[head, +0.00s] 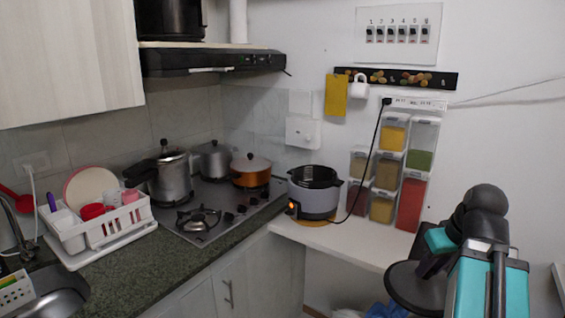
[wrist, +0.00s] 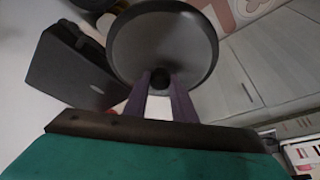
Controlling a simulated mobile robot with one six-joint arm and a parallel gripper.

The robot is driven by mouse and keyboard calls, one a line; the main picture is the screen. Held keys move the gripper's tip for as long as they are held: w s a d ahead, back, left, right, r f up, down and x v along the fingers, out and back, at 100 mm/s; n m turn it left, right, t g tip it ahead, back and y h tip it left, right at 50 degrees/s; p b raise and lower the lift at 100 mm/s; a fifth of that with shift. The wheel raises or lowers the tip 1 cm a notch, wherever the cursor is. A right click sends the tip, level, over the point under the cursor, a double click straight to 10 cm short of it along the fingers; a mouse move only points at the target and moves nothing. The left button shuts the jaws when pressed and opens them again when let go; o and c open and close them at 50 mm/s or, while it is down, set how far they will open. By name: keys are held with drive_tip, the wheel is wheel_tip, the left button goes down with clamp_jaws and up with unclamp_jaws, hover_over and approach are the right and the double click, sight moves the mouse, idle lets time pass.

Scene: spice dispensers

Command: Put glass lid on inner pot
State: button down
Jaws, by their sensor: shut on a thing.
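The glass lid (wrist: 165,42) is round and grey with a dark rim and a small black knob. My gripper (wrist: 160,84) is shut on the knob, one purple finger on each side. In the head view the lid (head: 408,287) is a dark tilted disc at the lower right, partly hidden by my arm. The inner pot (head: 314,177) is dark and sits in a grey cooker (head: 314,201) with a lit orange light. The pot's top is open. The lid is apart from it, to its right and nearer the camera.
The cooker stands on a white shelf (head: 345,241). Spice dispensers (head: 383,205) hang on the wall to its right, and a black cord runs between. A stove (head: 205,211) with several pots and a white dish rack (head: 105,226) are at left.

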drive_tip(key=w+a+f, duration=0.3)
drive_tip(key=w+a, duration=0.6)
drive_tip(key=a, duration=0.3)
drive_tip(key=w+a+f, duration=0.3)
drive_tip(key=w+a, duration=0.5)
drive_tip(key=a, duration=0.4)
drive_tip(key=shift+w+a+m, duration=0.3)
drive_tip(key=shift+w, duration=0.1)
drive_tip(key=s+f, duration=0.5)
drive_tip(key=f, duration=0.1)
drive_tip(key=shift+s+f, duration=0.15)
drive_tip(key=shift+f, duration=0.2)
drive_tip(key=shift+a, duration=0.15)
